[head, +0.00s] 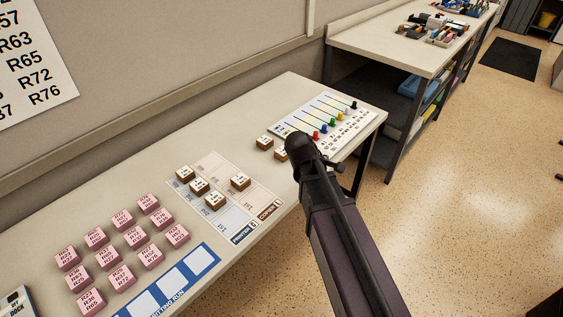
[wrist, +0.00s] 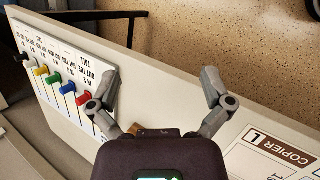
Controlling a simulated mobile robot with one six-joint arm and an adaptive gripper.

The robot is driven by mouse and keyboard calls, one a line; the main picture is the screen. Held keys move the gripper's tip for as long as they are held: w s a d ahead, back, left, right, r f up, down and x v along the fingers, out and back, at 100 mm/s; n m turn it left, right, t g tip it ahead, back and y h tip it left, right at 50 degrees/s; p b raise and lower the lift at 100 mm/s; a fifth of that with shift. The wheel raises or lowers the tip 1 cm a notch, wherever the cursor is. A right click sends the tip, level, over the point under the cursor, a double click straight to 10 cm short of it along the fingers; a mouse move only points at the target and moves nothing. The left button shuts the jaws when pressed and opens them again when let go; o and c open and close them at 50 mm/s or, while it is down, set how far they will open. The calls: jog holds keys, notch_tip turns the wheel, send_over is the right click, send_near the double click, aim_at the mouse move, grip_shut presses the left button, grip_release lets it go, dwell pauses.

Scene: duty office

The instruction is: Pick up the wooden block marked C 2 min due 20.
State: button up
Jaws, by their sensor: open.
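Several small wooden blocks with white labelled tops are on the desk; their print is too small to read, so I cannot tell which is C 2 min due 20. One wooden block (head: 265,142) stands left of my gripper (wrist: 160,73), and another block (head: 281,154) is partly hidden by my arm. More, such as this block (head: 240,181), stand on the printer and copier sheet. In the wrist view my gripper's fingers are spread, with nothing held between the tips. A brown wooden piece (wrist: 151,132) shows low between them, mostly hidden by the gripper body.
A white board with coloured sliders (head: 325,118) lies at the desk's far end. Several pink blocks (head: 108,256) stand at the left, behind a blue-bordered strip (head: 170,283). The copier sheet (wrist: 270,157) shows at lower right in the wrist view. The desk's front edge is close.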

aim_at(282, 152)
jog(key=w+a+n+t+b, duration=0.1)
jog(key=a+n, duration=0.1)
jog(key=a, duration=0.1)
jog(key=w+a+f+n+t+h+b, duration=0.1)
jog(key=w+a+n+b, duration=0.1)
jog(key=a+n, duration=0.1)
jog(key=w+a+f+n+t+h+b, duration=0.1)
jog(key=w+a+n+b, duration=0.1)
jog(key=a+n, duration=0.1)
jog(key=shift+a, duration=0.5)
jog(key=a+n+t+b, duration=0.1)
jog(key=a+n, duration=0.1)
jog(key=a, duration=0.1)
jog(key=w+a+n+t+b, duration=0.1)
jog(key=a+n, duration=0.1)
jog(key=a, duration=0.1)
jog(key=a+n+t+b, duration=0.1)
jog(key=a+n+t, duration=0.1)
jog(key=a, duration=0.2)
jog(key=shift+w+r+n+h+b, duration=0.25)
jog(key=shift+w+n+h+b, duration=0.05)
jog(key=shift+w+n+h, duration=0.1)
jog(key=shift+a+r+n, duration=0.15)
jog(key=shift+a+n, duration=0.15)
jog(key=shift+a, duration=0.1)
